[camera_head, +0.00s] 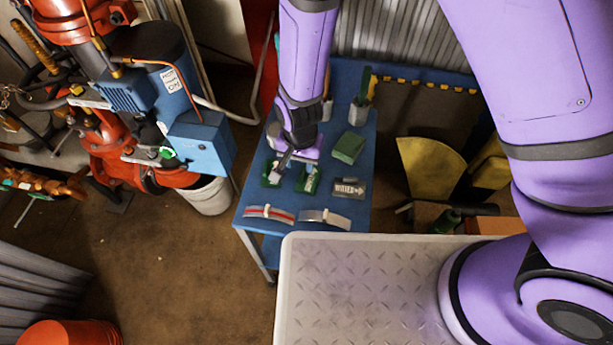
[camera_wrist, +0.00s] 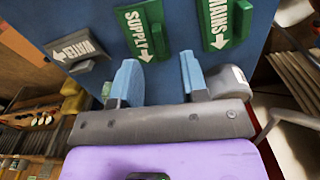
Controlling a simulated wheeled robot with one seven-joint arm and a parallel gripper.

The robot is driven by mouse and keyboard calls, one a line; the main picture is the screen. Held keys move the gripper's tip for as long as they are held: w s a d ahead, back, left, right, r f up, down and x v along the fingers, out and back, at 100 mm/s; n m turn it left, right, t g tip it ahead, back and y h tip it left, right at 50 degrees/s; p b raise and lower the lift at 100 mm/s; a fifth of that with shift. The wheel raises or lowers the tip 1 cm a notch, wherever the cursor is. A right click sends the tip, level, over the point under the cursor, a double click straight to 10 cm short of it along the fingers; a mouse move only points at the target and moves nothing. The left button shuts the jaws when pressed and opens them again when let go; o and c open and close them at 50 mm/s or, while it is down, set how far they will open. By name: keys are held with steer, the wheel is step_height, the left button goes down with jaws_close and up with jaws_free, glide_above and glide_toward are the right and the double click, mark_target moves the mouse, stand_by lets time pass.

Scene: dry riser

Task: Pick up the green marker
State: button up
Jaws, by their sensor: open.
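Two green markers with white lettering lie on the blue table. One reads SUPPLY (camera_wrist: 139,30) and the other reads MAINS (camera_wrist: 224,22), each with an arrow. In the head view, one green marker (camera_head: 271,174) lies left of the other (camera_head: 309,181). My gripper (camera_wrist: 156,65) is open and empty. Its two blue-grey fingers point toward the tabletop, with the SUPPLY marker just beyond the fingertips and the MAINS marker to the right. In the head view, my gripper (camera_head: 293,162) is over the table, close to both green markers and partly covering them. Its height above them is unclear.
A grey WATER marker (camera_head: 349,188) lies right of the green ones. Two curved bands (camera_head: 325,217) lie at the front of the table (camera_head: 245,222). A green block (camera_head: 348,147) and a grey holder (camera_head: 360,112) stand behind. A red and blue machine (camera_head: 130,95) stands left.

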mark_target(302, 173)
steer(key=shift+d+f, duration=0.15)
steer(key=shift+f, duration=2.4)
steer(key=shift+c, duration=0.4)
jaws_close()
